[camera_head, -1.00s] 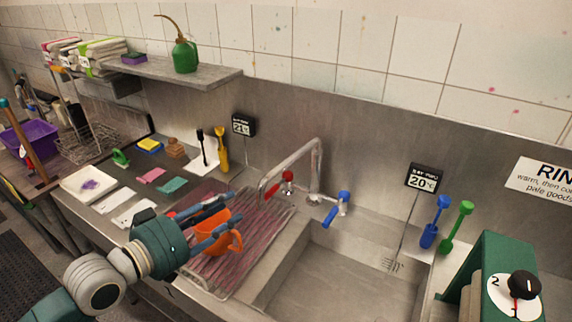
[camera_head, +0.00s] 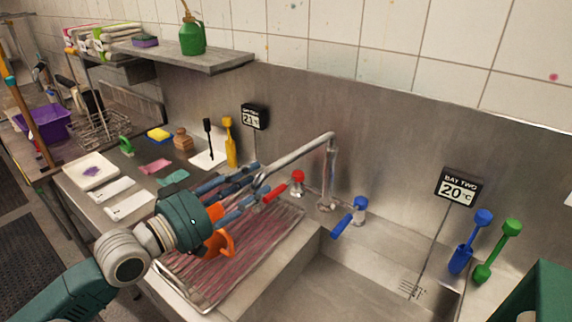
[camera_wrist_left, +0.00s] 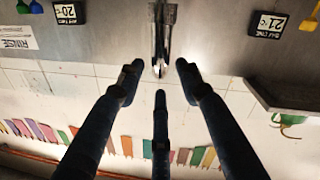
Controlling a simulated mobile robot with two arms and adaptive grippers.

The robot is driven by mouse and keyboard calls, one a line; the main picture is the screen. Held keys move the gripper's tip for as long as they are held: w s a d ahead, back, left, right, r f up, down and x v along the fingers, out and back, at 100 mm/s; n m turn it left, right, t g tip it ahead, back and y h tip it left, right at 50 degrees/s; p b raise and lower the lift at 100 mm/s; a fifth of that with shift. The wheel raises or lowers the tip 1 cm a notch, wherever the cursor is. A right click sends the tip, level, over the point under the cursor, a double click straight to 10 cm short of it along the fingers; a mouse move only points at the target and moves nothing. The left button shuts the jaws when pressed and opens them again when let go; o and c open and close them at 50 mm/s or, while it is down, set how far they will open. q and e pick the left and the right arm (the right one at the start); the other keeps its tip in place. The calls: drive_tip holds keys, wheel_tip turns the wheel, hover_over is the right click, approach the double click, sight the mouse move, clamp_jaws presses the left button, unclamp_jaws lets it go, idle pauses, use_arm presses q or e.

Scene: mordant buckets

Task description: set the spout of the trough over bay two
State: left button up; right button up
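The spout (camera_head: 297,152) of the trough is a bent metal pipe reaching left from its upright over the ribbed drainer. My left gripper (camera_head: 256,180) is at the spout's outer end, its blue fingers spread. In the left wrist view the spout (camera_wrist_left: 164,35) points in between the open fingertips (camera_wrist_left: 159,82), with gaps visible; contact cannot be told. The bay two sign (camera_head: 459,188) reads 20 °C and hangs on the back wall, right of the spout, above a sink basin (camera_head: 365,285). My right gripper is not in view.
A red tap handle (camera_head: 297,178) and a blue one (camera_head: 359,204) stand near the spout's base. Blue (camera_head: 461,260) and green (camera_head: 487,271) tools stand at right.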

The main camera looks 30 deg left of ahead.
sight(282, 162)
use_arm(q)
drive_tip(key=shift+w+r, duration=0.25)
drive_tip(key=shift+w, duration=0.15)
drive_tip(key=p+x, duration=0.1)
drive_tip(key=x, duration=0.8)
drive_tip(key=shift+d+f, duration=0.1)
drive_tip(key=shift+f, duration=0.1)
clamp_jaws()
